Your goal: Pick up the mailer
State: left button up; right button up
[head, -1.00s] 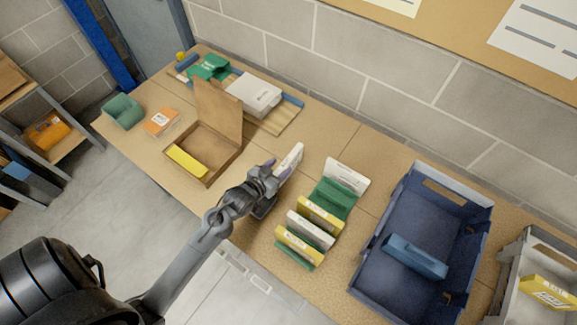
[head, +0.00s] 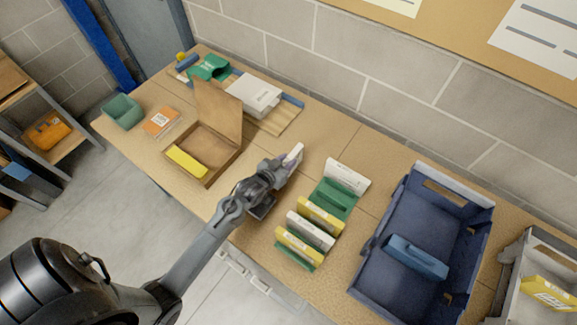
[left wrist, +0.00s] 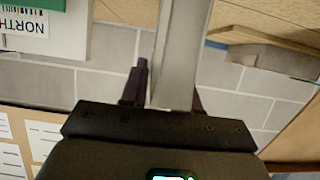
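A slim white packet, which looks like the mailer (head: 295,153), stands on edge on or just above the table. My left gripper (head: 277,168) is at its near end, with dark fingers on both sides. In the left wrist view the packet's pale narrow edge (left wrist: 183,50) runs between the fingertips (left wrist: 168,85). The right finger looks close against it; a thin gap may show at the left finger. I cannot tell whether they clamp it. The packet's lower part is hidden behind the gripper. My right gripper is not in view.
A row of upright white, yellow and green packets (head: 318,218) stands right of the gripper. A blue tote (head: 380,275) is further right. An open cardboard box (head: 212,165) with a yellow item is left. A block wall (head: 400,95) stands behind the table.

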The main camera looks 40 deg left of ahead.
pick_arm(q)
grip_shut()
jog(key=shift+r, duration=0.1)
notch_tip(320, 180, up, 9)
jog(key=shift+f+p, duration=0.1)
jog(key=shift+p, duration=0.4)
jog(key=shift+s+d, duration=0.15)
jog(key=s+d+r, duration=0.3)
jog(key=d+r, duration=0.3)
jog(key=s+d+r, duration=0.3)
jog(key=d+r, duration=0.2)
jog(key=r, duration=0.1)
notch_tip(320, 180, up, 11)
jog(key=s+h+p, duration=0.1)
jog(key=p, duration=2)
jog(key=shift+s+d+m, duration=0.2)
jog(key=shift+s+m, duration=0.1)
jog(key=shift+m, duration=0.1)
